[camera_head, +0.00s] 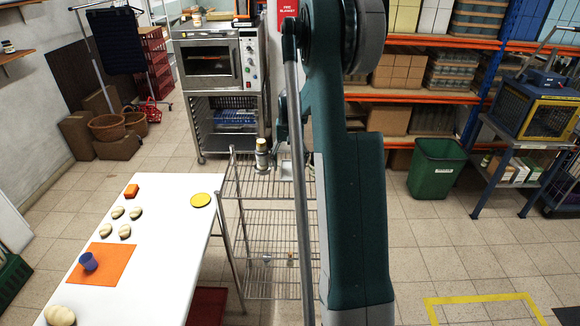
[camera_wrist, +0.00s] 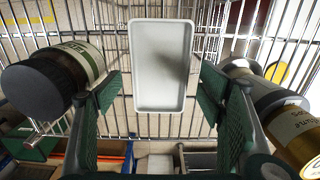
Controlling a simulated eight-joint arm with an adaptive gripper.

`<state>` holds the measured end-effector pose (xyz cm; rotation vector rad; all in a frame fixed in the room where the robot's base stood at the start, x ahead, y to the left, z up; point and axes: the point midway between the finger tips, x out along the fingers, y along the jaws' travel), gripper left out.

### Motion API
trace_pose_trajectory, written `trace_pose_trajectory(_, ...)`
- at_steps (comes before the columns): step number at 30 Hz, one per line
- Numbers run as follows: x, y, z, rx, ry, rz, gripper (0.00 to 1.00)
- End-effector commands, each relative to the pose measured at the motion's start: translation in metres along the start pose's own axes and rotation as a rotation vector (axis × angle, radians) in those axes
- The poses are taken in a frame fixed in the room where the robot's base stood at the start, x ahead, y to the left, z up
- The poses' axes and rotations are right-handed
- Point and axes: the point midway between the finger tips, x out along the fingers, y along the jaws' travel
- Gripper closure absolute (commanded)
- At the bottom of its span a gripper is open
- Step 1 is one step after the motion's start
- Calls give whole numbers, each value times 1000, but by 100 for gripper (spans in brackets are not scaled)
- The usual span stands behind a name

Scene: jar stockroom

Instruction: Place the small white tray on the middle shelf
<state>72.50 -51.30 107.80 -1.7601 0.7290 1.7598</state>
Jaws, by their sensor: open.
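The small white tray (camera_wrist: 161,60) is empty and lies on the wire bars of the rack in the wrist view, upright in the picture. My gripper (camera_wrist: 160,95) is open, with one green finger on each side of the tray's near part and gaps between. In the head view a pale patch (camera_head: 286,167) on the rack's top shelf (camera_head: 238,188) may be the tray, mostly hidden by my arm. The middle shelf (camera_head: 262,222) of the rack shows below; its visible left part looks clear.
A white table (camera_head: 165,245) with a yellow disc (camera_head: 200,200) adjoins the rack. Small items sit on the bottom shelf (camera_head: 268,284).

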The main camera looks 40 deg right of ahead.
Motion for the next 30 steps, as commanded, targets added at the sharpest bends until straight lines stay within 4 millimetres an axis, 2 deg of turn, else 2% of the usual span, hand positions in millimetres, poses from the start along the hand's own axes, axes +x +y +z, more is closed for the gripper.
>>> trace_pose_trajectory(18,-91,0,0,0,0,0,32)
trace_pose_trajectory(24,-105,0,0,0,0,0,32)
trace_pose_trajectory(30,-108,0,0,0,0,0,32)
